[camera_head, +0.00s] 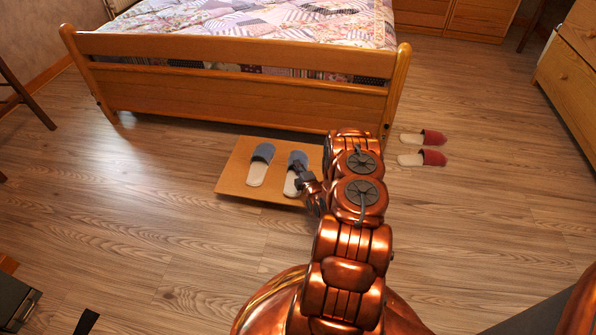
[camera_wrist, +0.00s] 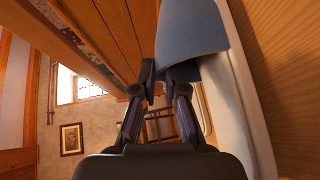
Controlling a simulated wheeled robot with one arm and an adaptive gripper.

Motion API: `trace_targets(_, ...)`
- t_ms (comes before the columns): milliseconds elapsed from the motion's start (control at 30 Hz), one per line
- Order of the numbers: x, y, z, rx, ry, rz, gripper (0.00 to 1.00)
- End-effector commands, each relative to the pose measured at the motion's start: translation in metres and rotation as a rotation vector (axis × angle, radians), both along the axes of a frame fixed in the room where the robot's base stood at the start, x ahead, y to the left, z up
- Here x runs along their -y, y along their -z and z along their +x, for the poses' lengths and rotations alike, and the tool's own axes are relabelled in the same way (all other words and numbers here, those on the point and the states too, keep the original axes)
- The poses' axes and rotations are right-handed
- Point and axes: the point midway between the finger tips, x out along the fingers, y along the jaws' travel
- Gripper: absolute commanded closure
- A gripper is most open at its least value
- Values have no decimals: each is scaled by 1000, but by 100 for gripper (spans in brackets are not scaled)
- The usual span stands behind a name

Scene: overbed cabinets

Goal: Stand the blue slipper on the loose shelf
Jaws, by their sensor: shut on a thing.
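Two blue slippers with pale soles stand side by side on the loose shelf (camera_head: 228,188), a flat wooden board on the floor at the foot of the bed. The left blue slipper (camera_head: 260,162) lies clear of my arm. The right blue slipper (camera_head: 296,160) is at my gripper (camera_head: 302,178), which reaches it from the right. In the wrist view the blue upper (camera_wrist: 190,28) and pale sole fill the right side, and my gripper (camera_wrist: 165,74) is shut on the upper's edge. Whether this slipper's sole touches the board is hard to tell.
The wooden bed footboard (camera_head: 230,92) stands just behind the board. A pair of red slippers (camera_head: 432,148) lies on the floor to the right. A drawer chest (camera_head: 570,75) is at the far right. The floor left of the board is clear.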

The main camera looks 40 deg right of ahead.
Motion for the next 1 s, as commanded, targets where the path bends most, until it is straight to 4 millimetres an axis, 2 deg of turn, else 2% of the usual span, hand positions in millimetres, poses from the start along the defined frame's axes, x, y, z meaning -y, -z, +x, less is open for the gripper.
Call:
trace_targets(67, 1, 11, 0, 1, 1, 0, 100)
trace_targets(400, 1, 12, 0, 0, 1, -1, 100)
trace_targets(433, 1, 12, 0, 1, 1, 0, 86)
trace_targets(633, 1, 12, 0, 0, 1, -1, 65)
trace_targets(1000, 0, 10, -2, 0, 2, 0, 64)
